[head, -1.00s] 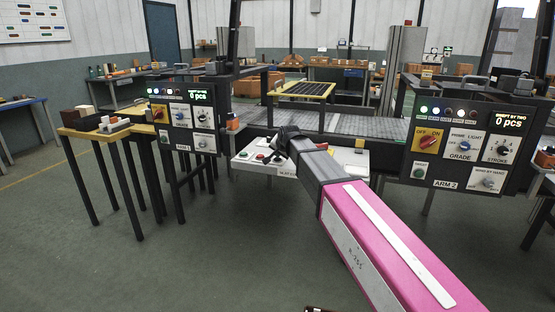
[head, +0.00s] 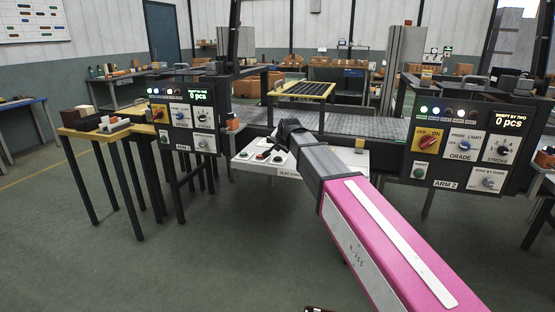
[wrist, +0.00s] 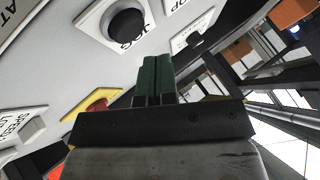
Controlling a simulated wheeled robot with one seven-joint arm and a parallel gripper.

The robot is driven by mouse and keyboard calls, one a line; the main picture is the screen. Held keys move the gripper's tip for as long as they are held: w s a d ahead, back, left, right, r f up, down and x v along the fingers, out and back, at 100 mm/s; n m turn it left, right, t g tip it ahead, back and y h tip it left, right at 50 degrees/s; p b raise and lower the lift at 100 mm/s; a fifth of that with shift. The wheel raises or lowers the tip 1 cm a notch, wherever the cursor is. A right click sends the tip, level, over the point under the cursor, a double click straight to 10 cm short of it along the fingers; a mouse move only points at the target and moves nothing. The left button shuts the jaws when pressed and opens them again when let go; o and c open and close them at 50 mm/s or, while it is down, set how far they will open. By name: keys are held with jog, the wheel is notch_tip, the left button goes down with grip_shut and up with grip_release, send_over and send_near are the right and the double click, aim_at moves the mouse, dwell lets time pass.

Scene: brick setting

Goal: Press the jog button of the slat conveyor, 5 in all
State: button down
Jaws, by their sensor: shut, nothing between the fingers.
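The slat conveyor's white control panel (head: 250,165) stands in the middle of the head view, partly hidden by my arm. It carries a green button, a red button and a dark knob. In the wrist view the jog button (wrist: 126,23) is a round black button on a white plate marked JOG. My gripper (wrist: 155,62) shows its two green fingers pressed together, shut and empty. The fingertips appear below and right of the jog button in the picture, with a visible gap. In the head view my arm hides the fingers.
The slat conveyor (head: 365,126) runs behind the panel. A dark ARM 1 box (head: 190,120) stands left and an ARM 2 box (head: 465,145) right, both reading 0 pcs. The wrist view shows a yellow and red control (wrist: 98,103) and a speed plate (wrist: 32,127) nearby.

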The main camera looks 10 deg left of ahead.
aim_at(279, 158)
jog(key=shift+r, duration=2.05)
jog(key=shift+s+d, duration=0.1)
